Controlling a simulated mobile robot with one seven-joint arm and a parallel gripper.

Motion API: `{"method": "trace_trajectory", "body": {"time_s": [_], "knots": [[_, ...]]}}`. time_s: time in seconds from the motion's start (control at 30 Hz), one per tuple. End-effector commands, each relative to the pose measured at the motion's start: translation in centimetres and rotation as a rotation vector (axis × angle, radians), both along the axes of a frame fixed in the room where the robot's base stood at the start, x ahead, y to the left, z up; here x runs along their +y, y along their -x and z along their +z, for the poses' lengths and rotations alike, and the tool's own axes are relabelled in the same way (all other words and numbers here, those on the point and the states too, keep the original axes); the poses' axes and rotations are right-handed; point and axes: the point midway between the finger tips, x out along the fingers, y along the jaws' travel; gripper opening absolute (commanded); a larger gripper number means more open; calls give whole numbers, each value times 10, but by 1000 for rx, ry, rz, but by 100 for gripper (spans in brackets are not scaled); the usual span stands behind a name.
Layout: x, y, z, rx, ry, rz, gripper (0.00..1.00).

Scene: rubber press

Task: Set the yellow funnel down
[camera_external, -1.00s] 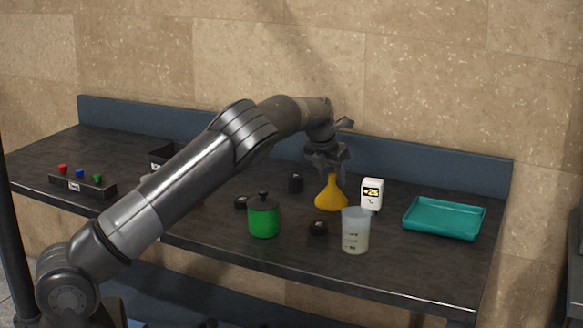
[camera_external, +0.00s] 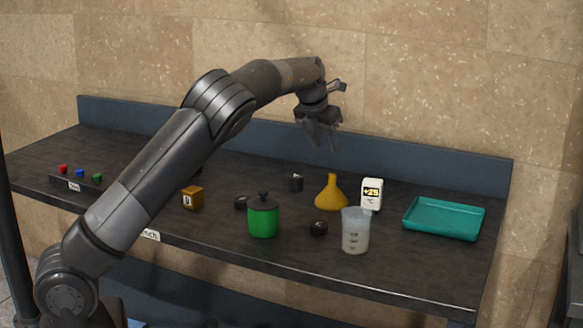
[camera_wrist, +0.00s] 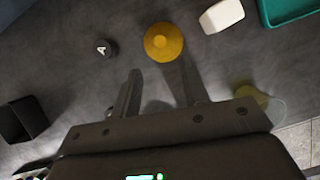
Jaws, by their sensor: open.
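The yellow funnel (camera_external: 331,194) stands on the dark bench with its wide mouth down and its narrow stem up. My gripper (camera_external: 322,146) is above the bench, higher than the funnel and a little to its left, open and empty. In the wrist view the funnel (camera_wrist: 163,42) shows from above, beyond the fingertips of my gripper (camera_wrist: 160,88) and apart from them.
Near the funnel stand a white thermometer display (camera_external: 371,194), a clear beaker (camera_external: 355,232), a green lidded pot (camera_external: 263,218) and small black pieces (camera_external: 318,228). A teal tray (camera_external: 444,219) lies at right. An orange block (camera_external: 192,197) and a button box (camera_external: 75,183) are at left.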

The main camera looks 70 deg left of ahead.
Motion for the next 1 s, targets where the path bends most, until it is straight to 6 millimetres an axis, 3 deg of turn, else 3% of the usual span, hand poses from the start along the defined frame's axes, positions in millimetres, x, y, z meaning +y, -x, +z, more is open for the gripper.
{"method": "trace_trajectory", "body": {"time_s": [0.37, 0.53, 0.77, 1.0], "knots": [[-3, 6, 8, 2, 1, -18, 41], [-18, 29, 21, 13, 2, -190, 41], [-69, 76, 42, 25, -44, -648, 41], [-138, 129, 63, 13, -171, -1182, 41]]}}
